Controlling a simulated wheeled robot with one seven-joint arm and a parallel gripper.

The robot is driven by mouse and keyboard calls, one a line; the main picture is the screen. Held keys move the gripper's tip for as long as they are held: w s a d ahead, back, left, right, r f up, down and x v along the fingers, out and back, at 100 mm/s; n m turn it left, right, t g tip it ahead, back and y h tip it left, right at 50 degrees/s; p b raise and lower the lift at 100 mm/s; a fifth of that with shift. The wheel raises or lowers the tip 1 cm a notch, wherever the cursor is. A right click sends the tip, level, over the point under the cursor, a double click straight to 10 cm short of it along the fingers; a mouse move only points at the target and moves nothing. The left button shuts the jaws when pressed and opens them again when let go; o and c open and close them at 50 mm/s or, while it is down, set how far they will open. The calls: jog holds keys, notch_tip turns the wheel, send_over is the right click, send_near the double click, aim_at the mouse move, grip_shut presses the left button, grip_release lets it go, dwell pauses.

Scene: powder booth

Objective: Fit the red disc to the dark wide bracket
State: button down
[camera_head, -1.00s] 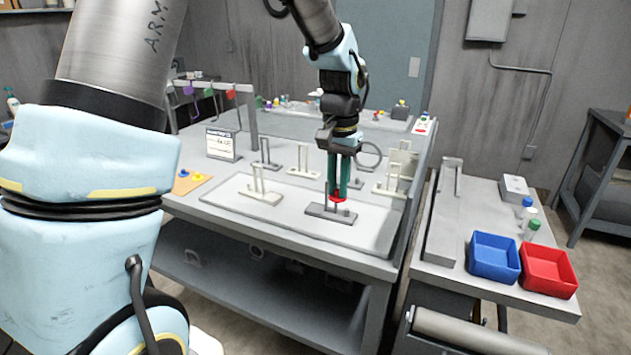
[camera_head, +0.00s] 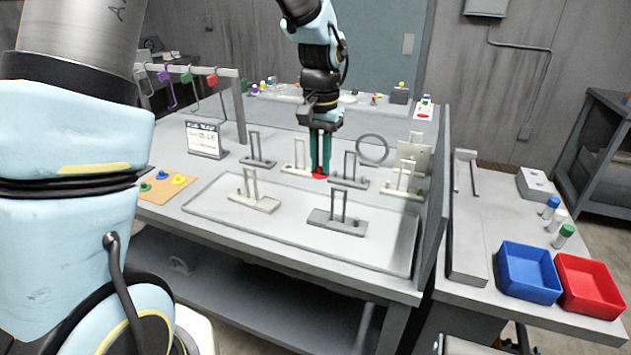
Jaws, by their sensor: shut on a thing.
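My gripper (camera_head: 320,170) points down with long green fingers and is shut on the red disc (camera_head: 319,177). Only a low part of the disc shows below the fingertips. The disc is in the picture between a white bracket and a dark narrow bracket; its height over the table cannot be told. The dark wide bracket (camera_head: 350,226) stands upright at the front of the pale tray, with two thin posts on a broad base. It is nearer to me than the gripper, apart from the disc, and its posts appear empty.
A white wide bracket (camera_head: 263,205) stands left in the tray (camera_head: 275,227). Behind are a dark bracket (camera_head: 349,182), white brackets (camera_head: 296,168) (camera_head: 400,190) and another dark one (camera_head: 257,162). A ring (camera_head: 373,136) stands behind. Blue (camera_head: 528,271) and red (camera_head: 590,285) bins are at right.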

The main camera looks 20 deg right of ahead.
jog(key=shift+w+f, duration=0.2)
jog(key=shift+f, duration=0.3)
jog(key=shift+s+f+b, duration=0.2)
jog(key=shift+b, duration=0.1)
jog(key=b, duration=0.2)
send_over(320, 217)
jog(key=shift+w+f, duration=0.1)
jog(key=shift+f, duration=2.7)
jog(key=shift+f+b, duration=1.45)
jog(key=shift+f, duration=0.4)
jog(key=shift+f, duration=0.55)
jog(key=c, duration=0.8)
grip_release()
jog(key=shift+o, duration=0.2)
